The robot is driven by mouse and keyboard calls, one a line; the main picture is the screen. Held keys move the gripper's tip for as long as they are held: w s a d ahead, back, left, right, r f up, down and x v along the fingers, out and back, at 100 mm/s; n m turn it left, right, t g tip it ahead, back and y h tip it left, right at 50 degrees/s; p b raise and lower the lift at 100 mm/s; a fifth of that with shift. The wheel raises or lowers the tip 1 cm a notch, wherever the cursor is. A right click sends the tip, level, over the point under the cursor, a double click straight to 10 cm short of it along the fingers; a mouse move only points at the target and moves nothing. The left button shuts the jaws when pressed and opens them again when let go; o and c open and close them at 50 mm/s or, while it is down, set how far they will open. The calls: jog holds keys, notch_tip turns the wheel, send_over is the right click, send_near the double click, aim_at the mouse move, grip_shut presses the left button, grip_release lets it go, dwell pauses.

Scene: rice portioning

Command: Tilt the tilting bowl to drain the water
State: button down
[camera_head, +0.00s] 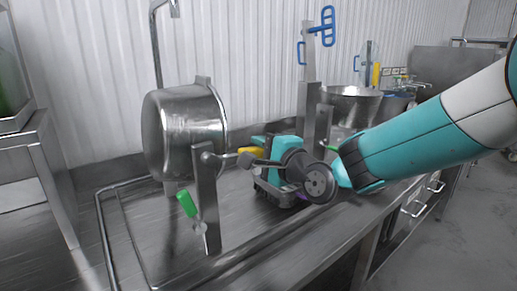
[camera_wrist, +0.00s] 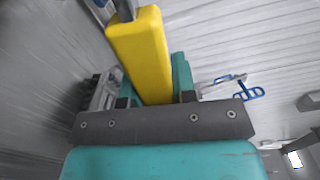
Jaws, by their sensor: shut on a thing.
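The tilting bowl (camera_head: 180,130), a large steel pot, hangs tilted far over beside a steel post (camera_head: 207,200) at the left of the head view. Its inside is hidden, and I cannot see any water. A yellow handle (camera_head: 251,150) sticks out to the right of the post on a short bar. My gripper (camera_head: 262,146) is shut on this handle. In the wrist view the yellow handle (camera_wrist: 142,50) lies between the teal fingers of my gripper (camera_wrist: 160,88).
A green-gripped lever (camera_head: 187,204) sits low beside the post. A steel counter (camera_head: 270,240) with a raised pipe frame lies beneath. Another steel bowl (camera_head: 352,104) and an upright with blue handles (camera_head: 327,26) stand farther back. The floor at right is clear.

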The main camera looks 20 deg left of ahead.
jog(key=c, duration=0.9)
grip_release()
jog(key=b+v, duration=0.5)
jog(key=v, duration=1.2)
jog(key=shift+s+d+b, duration=0.15)
jog(key=shift+d+b, duration=0.1)
jog(key=shift+b, duration=0.05)
jog(key=s+d+f+n+g+h+p, duration=0.1)
jog(key=s+d+n+g+h+p, duration=0.1)
jog(key=s+d+n, duration=0.3)
jog(key=s+d+f+n+g+h+p, duration=0.1)
jog(key=s+d+n+g+h+p, duration=0.1)
jog(key=s+d+n+g+h, duration=0.2)
jog(key=s+d+f+n+g+h+p, duration=0.1)
jog(key=s+d+n+g+h+p, duration=0.2)
jog(key=s, duration=0.7)
jog(key=shift+d+n+g+h, duration=0.25)
jog(key=shift+d+n+g, duration=0.25)
jog(key=shift+d+n, duration=0.4)
jog(key=shift+d+n+g+h, duration=0.25)
jog(key=shift+d+n+g, duration=0.3)
jog(key=shift+n, duration=0.65)
